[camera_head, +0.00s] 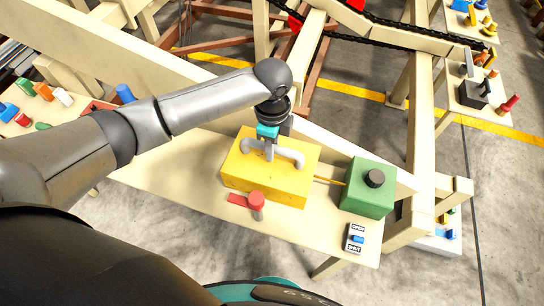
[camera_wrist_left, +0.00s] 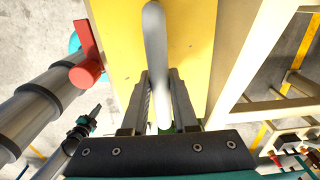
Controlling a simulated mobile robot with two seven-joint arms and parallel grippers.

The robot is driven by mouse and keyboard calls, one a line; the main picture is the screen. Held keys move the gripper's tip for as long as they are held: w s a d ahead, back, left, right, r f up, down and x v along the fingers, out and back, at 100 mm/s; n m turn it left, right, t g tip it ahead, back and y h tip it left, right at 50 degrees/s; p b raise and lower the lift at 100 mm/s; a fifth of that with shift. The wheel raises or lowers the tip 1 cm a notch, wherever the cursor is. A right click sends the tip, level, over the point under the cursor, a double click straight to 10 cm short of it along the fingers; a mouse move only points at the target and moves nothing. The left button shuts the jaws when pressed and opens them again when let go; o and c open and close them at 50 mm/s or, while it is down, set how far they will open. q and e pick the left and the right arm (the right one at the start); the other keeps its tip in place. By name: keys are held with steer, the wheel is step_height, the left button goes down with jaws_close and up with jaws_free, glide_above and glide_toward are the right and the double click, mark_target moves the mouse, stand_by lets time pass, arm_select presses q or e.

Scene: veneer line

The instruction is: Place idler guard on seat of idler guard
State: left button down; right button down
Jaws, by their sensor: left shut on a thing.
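The yellow box, apparently the idler guard (camera_head: 240,178), has a grey bar handle (camera_head: 289,153) on top and stands on the cream bench beside the green box. My left gripper (camera_head: 268,140) is above it, shut on the handle. In the left wrist view the two dark fingers (camera_wrist_left: 160,108) close on either side of the pale handle (camera_wrist_left: 155,45), with the yellow top (camera_wrist_left: 190,40) behind. What lies under the yellow box is hidden, so I cannot tell the seat or any gap. My right gripper seems to show small at the lower left of the left wrist view (camera_wrist_left: 82,130); its fingers are unclear.
A red lever (camera_head: 257,201) stands close in front of the yellow box. A green box (camera_head: 368,187) with a black knob is to its right, above an open/shut switch (camera_head: 356,238). A cream beam (camera_head: 340,148) runs close behind. Coloured parts lie at the far left.

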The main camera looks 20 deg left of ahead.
arm_select(q)
steer(key=shift+f+b, duration=0.35)
steer(key=shift+f, duration=1.9)
steer(key=c, duration=0.7)
jaws_free()
steer(key=shift+f, duration=0.1)
step_height(320, 180, up, 12)
steer(key=shift+r+p, duration=0.2)
steer(key=shift+p, duration=0.75)
